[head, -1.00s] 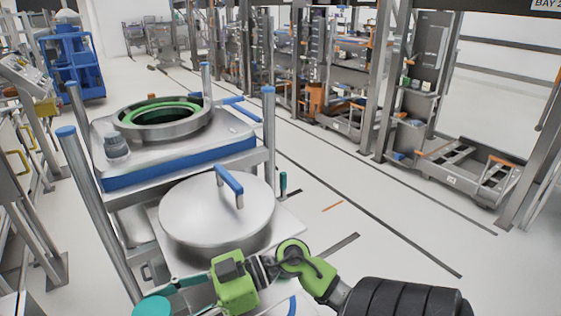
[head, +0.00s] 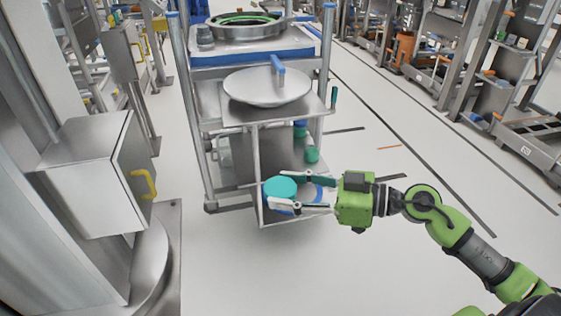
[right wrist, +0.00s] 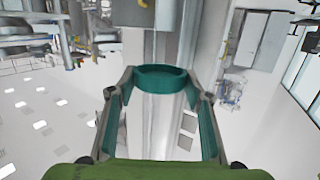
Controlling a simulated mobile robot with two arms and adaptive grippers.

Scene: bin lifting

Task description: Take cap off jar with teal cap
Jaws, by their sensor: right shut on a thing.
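A round teal cap (head: 280,187) shows from above in the head view, near the front of the cart. My right gripper (head: 277,190) comes in from the right and is shut on this cap, one finger on each side. In the right wrist view the teal cap (right wrist: 163,76) shows as a band between the fingertips. I cannot tell whether a jar body is under the cap. A small green-topped jar (head: 312,155) stands apart on the cart's lower shelf, behind the gripper. My left gripper is not in view.
The metal cart (head: 258,170) carries a shiny lid with a blue handle (head: 278,67). Behind it is a round vessel opening (head: 245,30). A grey cabinet with a yellow handle (head: 95,165) stands on the left. The floor right of the cart is clear.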

